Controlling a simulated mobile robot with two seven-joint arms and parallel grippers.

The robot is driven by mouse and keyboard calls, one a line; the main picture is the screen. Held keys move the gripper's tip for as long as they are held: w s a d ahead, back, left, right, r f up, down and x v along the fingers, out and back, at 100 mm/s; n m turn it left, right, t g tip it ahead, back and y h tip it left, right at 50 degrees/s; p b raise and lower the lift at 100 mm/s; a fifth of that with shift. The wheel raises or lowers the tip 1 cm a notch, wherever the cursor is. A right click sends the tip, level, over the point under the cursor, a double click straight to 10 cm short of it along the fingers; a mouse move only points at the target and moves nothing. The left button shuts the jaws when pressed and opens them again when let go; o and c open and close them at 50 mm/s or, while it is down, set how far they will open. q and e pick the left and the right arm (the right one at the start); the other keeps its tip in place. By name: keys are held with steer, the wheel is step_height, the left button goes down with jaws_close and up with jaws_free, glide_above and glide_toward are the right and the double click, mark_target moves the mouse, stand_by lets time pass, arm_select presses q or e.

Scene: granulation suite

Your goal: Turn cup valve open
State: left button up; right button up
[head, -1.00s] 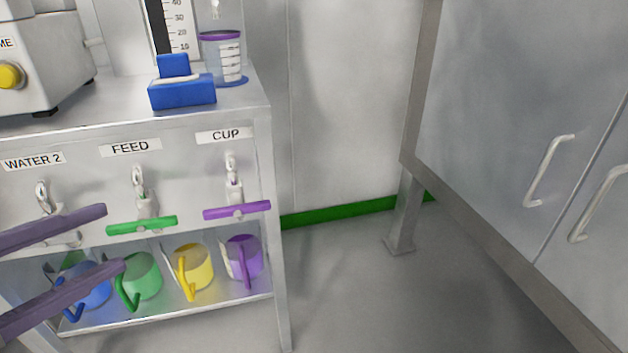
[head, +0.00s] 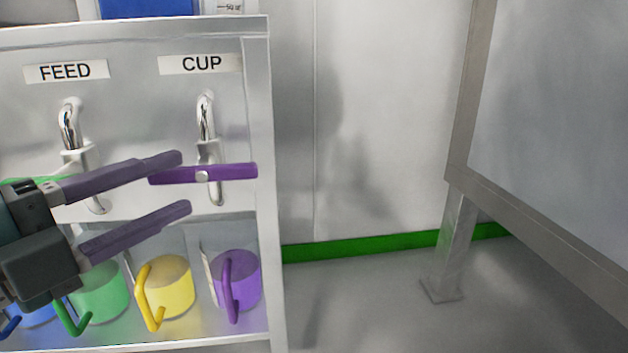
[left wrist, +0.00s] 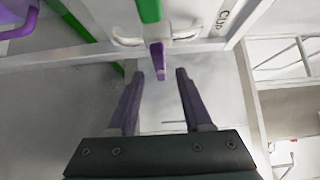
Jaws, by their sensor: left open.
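The cup valve has a purple bar handle (head: 228,172) lying level across its metal tap, under the CUP label (head: 202,64). My left gripper (head: 185,183) comes in from the left, open and empty. Its upper finger overlaps the left end of the purple handle in the head view. In the left wrist view, the end of the purple handle (left wrist: 157,58) lies just ahead of and between the two open fingertips (left wrist: 160,74). I cannot tell whether they touch. My right gripper is not in view.
The feed valve's green handle (head: 25,181) is partly hidden behind my left gripper. A purple cup (head: 240,280), a yellow cup (head: 170,290) and a green cup (head: 100,297) stand on the shelf below. Open floor (head: 370,305) lies to the right of the stand.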

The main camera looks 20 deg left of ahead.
mark_target(196, 177)
arm_select(q)
steer(key=shift+b+x, duration=0.7)
steer(key=shift+x, duration=1.85)
steer(key=shift+c, duration=0.2)
jaws_close()
